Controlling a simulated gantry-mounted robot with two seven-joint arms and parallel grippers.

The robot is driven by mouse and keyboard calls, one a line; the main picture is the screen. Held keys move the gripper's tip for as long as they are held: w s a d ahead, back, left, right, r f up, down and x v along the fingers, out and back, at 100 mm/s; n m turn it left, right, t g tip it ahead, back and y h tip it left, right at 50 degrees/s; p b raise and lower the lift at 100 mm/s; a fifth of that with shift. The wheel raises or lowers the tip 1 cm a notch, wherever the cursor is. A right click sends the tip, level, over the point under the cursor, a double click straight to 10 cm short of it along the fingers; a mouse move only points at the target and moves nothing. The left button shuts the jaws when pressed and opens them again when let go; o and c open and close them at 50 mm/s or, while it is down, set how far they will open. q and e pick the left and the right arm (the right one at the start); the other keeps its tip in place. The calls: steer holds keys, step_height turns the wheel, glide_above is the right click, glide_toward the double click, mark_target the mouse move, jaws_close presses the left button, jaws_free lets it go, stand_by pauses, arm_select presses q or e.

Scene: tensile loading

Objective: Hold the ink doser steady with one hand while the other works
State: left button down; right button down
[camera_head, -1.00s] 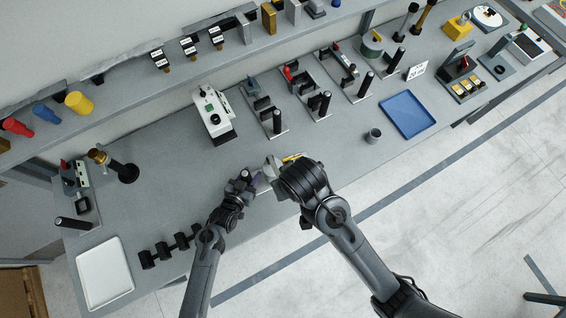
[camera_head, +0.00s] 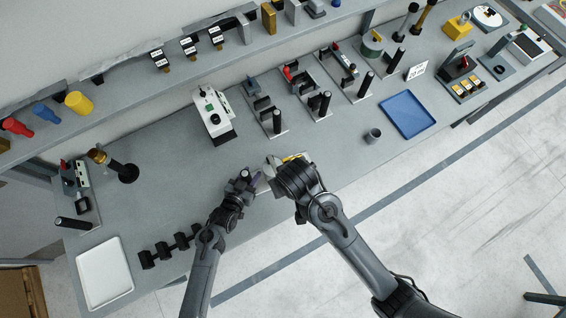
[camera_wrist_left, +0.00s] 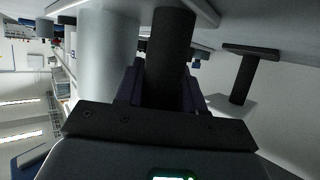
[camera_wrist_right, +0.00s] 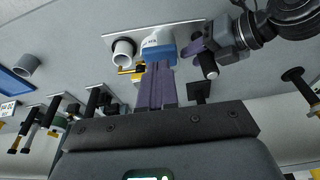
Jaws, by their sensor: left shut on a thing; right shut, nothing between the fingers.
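The ink doser appears to be the fixture on a pale base plate (camera_wrist_right: 125,42) in the right wrist view, with a blue labelled part (camera_wrist_right: 158,48) and an upright black handle (camera_wrist_right: 209,68). My left gripper (camera_head: 252,180) is shut on that handle, which also shows between its fingers in the left wrist view (camera_wrist_left: 170,45). A grey cylinder (camera_wrist_left: 106,55) stands beside it there. My right gripper (camera_wrist_right: 157,70) is shut and empty, its purple fingertips in front of the blue part; contact cannot be told. In the head view, my right wrist hides most of the fixture.
A white-lipped cup (camera_wrist_right: 123,50) and yellow parts are near the right fingertips. A white device (camera_head: 212,112), black-handled fixtures (camera_head: 273,121), a grey cup (camera_head: 373,136) and a blue tray (camera_head: 407,114) stand around. Black dumbbell-like pieces (camera_head: 172,245) lie at the front left.

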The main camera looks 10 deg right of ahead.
steer(key=shift+x, duration=1)
steer(key=shift+s+x, duration=0.25)
steer(key=shift+x, duration=0.8)
steer(key=shift+s+x, duration=0.25)
steer(key=shift+x, duration=0.8)
steer(key=shift+d+f, duration=0.15)
steer(key=shift+d, duration=0.05)
steer(key=s, duration=0.2)
steer(key=d+r, duration=0.1)
steer(key=shift+s, duration=0.4)
steer(key=v, duration=0.7)
steer(key=shift+r, duration=0.25)
